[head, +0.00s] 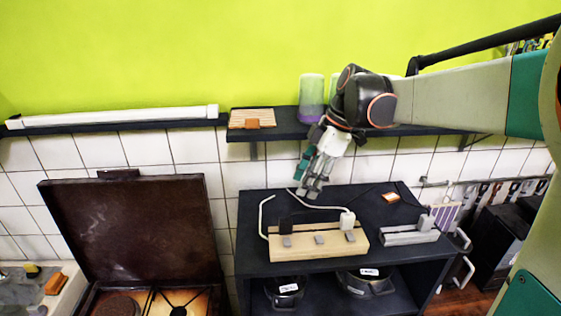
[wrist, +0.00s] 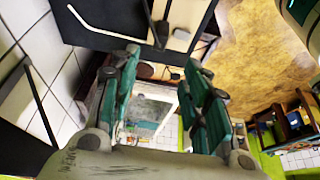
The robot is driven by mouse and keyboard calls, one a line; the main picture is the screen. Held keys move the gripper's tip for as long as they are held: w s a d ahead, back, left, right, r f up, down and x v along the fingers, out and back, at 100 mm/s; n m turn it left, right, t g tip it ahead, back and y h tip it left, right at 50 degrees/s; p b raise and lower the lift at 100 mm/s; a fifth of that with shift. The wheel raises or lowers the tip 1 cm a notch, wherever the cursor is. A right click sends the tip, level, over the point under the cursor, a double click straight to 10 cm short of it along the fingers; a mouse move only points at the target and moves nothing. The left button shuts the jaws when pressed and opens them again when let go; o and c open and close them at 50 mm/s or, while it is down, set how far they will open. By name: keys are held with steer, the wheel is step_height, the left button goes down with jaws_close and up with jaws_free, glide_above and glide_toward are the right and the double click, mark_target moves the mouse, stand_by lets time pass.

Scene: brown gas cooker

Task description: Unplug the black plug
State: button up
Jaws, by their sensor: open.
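The black plug (head: 285,227) sits upright at the left end of a pale wooden power strip (head: 318,252) on the dark shelf unit. A white plug (head: 347,219) stands at the strip's right end, with a white cable running from it behind the strip. My gripper (head: 309,191) hangs above and behind the strip, pointing down, apart from the black plug. In the wrist view its teal fingers (wrist: 161,60) are spread and nothing is between them. The strip (wrist: 186,14) shows at the top there, with the black plug (wrist: 162,30) just beyond the fingertips.
A grey power strip (head: 410,236) with a pale plug lies to the right on the same dark top (head: 258,206). A wall shelf (head: 285,122) with jars is close behind my wrist. The brown cooker with raised lid (head: 130,228) stands left.

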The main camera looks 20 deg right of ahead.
mark_target(286, 219)
steer(key=x, duration=1.3)
steer(key=shift+a+f+p, duration=0.15)
steer(key=shift+f+p, duration=0.15)
steer(key=shift+f, duration=0.05)
jaws_close()
